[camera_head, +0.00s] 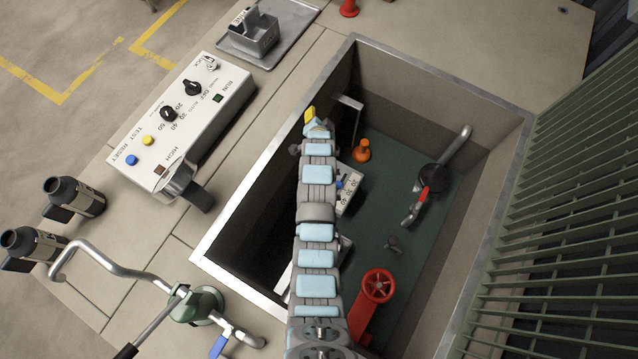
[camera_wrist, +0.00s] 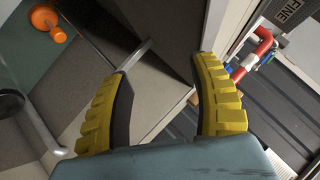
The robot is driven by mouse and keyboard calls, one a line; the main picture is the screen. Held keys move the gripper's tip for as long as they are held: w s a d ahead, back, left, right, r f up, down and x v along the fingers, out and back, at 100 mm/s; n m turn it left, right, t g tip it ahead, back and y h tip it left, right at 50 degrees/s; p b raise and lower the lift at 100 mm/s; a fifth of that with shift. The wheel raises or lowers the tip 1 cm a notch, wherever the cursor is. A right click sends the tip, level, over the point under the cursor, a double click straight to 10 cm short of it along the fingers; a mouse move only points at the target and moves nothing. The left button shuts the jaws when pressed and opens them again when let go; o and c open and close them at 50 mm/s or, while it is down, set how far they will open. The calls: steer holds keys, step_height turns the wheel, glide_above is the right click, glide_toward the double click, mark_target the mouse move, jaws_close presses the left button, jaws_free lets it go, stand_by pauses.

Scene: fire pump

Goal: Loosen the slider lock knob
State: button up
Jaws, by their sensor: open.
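My gripper (camera_head: 313,120) reaches down into the sunken pit in the head view, with one yellow finger showing at its tip. In the wrist view my gripper (camera_wrist: 162,68) is open, its two yellow ribbed fingers wide apart with nothing held between them. A grey plate edge and dark pit surfaces lie behind the gap. I cannot pick out the slider lock knob for certain. A dark board with a "FINE" label (camera_wrist: 288,12) and a red bent part (camera_wrist: 264,40) shows beyond the right finger. A white panel (camera_head: 349,186) in the pit is partly hidden by my arm.
The pit's metal rim (camera_head: 264,194) surrounds my arm.

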steer(key=s+f+m+g+b, duration=0.2)
steer(key=s+f+g+b, duration=0.35)
steer(key=f, duration=0.25)
steer(key=s+f+m+g+b, duration=0.2)
steer(key=s+f+g+b, duration=0.3)
steer(key=f+b, duration=0.3)
step_height(320, 180, down, 12)
steer(key=shift+s+a+r+b, duration=0.1)
steer(key=shift+r+b, duration=0.05)
steer(key=shift+b, duration=0.55)
steer(key=shift+s+f, duration=0.15)
steer(key=shift+f, duration=0.55)
steer(key=shift+f+b, duration=1)
steer(key=shift+f, duration=0.3)
steer(key=shift+f+b, duration=0.65)
steer(key=shift+f, duration=0.45)
